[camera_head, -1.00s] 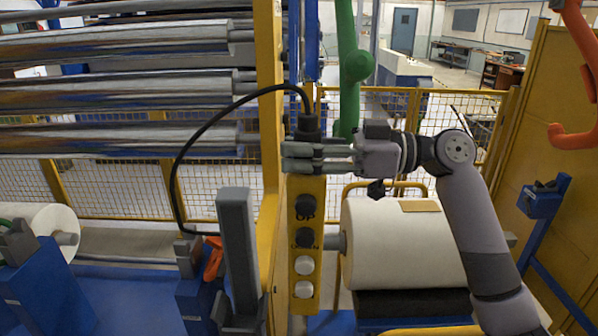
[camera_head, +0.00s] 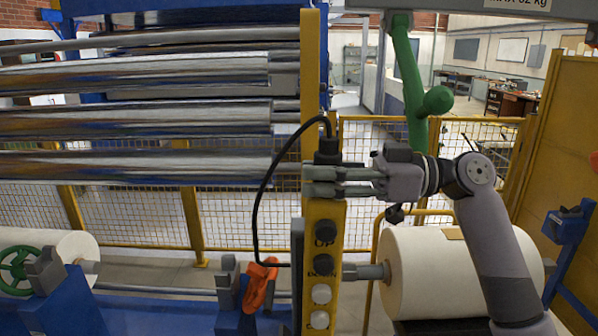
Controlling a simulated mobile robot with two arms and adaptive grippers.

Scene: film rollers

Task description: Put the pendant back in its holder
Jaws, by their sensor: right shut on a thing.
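The pendant (camera_head: 323,262) is a narrow yellow control box with black UP and DOWN buttons and white buttons below. It hangs upright, with a black cable (camera_head: 257,205) curving out from its top. My right gripper (camera_head: 310,181) comes in from the right and is shut on the pendant's upper end, fingers pointing left. The pendant overlaps the yellow machine post (camera_head: 314,75) in the picture; whether they touch cannot be told. I cannot make out the holder for certain. My left gripper is not in view.
Shiny metal rollers (camera_head: 135,123) fill the upper left. A white film roll (camera_head: 435,270) lies on a shaft right of the pendant. An orange clamp-like part (camera_head: 259,284) sits left of the pendant's lower end. A green hooked arm (camera_head: 414,85) hangs behind. Yellow mesh fencing (camera_head: 135,212) closes the back.

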